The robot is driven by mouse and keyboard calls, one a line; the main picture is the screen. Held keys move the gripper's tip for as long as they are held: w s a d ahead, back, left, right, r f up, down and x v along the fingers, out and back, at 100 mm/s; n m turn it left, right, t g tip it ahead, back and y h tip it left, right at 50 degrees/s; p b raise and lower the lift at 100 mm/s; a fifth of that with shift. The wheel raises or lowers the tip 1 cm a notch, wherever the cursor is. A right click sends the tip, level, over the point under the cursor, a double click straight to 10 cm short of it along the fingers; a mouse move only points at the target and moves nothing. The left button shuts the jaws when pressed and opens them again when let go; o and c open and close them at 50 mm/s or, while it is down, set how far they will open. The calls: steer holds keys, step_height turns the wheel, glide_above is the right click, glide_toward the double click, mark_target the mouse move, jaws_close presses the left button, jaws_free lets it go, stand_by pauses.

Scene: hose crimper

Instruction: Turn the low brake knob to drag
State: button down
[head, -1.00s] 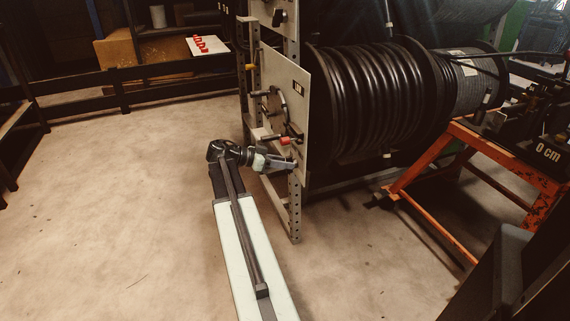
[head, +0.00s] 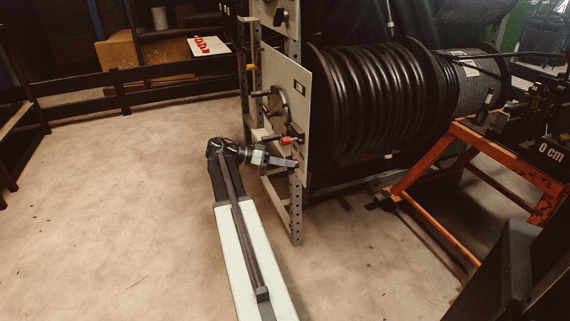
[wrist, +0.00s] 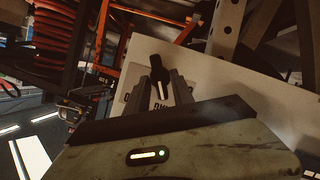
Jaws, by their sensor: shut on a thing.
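The low brake knob (wrist: 157,69) is black with a pale pointer line. In the wrist view it stands on a light label plate on the grey panel, between the fingers of my gripper (wrist: 165,92). The gripper is shut on it. Part of the plate's lettering shows, but the fingers and wrist hide most of it. In the head view my gripper (head: 288,163) reaches the lower part of the upright panel (head: 297,95), below a red grip. The knob itself is hidden there, and I cannot read its setting.
A crank wheel (head: 277,103) and a red-gripped lever (head: 287,140) stick out of the panel just above my gripper. A large reel of black hose (head: 370,95) sits behind the panel. An orange stand (head: 440,170) is at the right. The floor at left is clear.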

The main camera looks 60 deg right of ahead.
steer(key=shift+s, duration=0.1)
steer(key=c, duration=1.4)
jaws_free()
steer(key=shift+c, duration=0.2)
steer(key=p+v, duration=0.2)
steer(key=v, duration=0.5)
steer(key=shift+w+a+p, duration=0.25)
steer(key=shift+w+p, duration=0.05)
steer(key=shift+r, duration=0.15)
